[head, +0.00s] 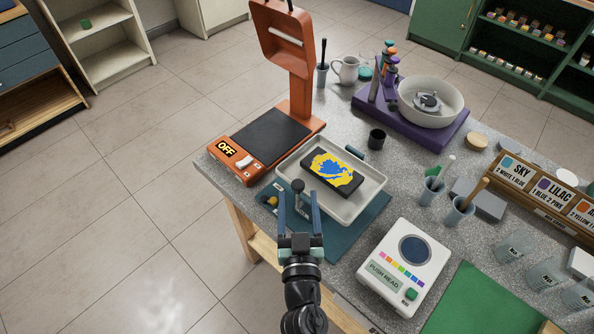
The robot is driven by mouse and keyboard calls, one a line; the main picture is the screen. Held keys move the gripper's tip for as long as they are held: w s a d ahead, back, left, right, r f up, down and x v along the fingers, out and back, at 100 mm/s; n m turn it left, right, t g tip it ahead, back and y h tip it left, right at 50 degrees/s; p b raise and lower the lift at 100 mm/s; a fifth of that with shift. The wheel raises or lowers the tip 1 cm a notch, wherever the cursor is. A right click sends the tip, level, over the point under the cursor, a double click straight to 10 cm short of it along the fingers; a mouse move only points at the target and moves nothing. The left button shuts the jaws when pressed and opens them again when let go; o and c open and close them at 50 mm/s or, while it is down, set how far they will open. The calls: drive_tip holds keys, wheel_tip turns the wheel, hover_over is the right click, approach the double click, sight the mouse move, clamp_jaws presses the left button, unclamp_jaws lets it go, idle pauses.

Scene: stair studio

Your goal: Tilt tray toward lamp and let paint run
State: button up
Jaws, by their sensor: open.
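The cream tray (352,218) sits on a teal mat (374,212) at the left of the table. In it lies a dark panel (318,185) with yellow and blue paint (333,168) on top. A dark round knob (297,186) stands at the tray's near left edge, and a blue handle (355,152) shows at its far side. The orange lamp (301,75) rises behind the tray; its base sign reads OFF. My gripper (298,194) is open, its blue fingers on either side of the knob. I cannot tell whether they touch it.
A colour reader (405,266) stands right of the mat. A black cup (376,138) is behind the tray, with a purple wheel stand (437,130) beyond. Cups with tools (432,190) and a label rack (530,190) fill the right. The table edge is close at left.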

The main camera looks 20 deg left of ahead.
sight(298, 180)
drive_tip(key=b+x, duration=0.1)
drive_tip(key=x, duration=0.6)
drive_tip(key=shift+w+a, duration=0.1)
drive_tip(key=shift+w, duration=0.25)
clamp_jaws()
idle(1.1)
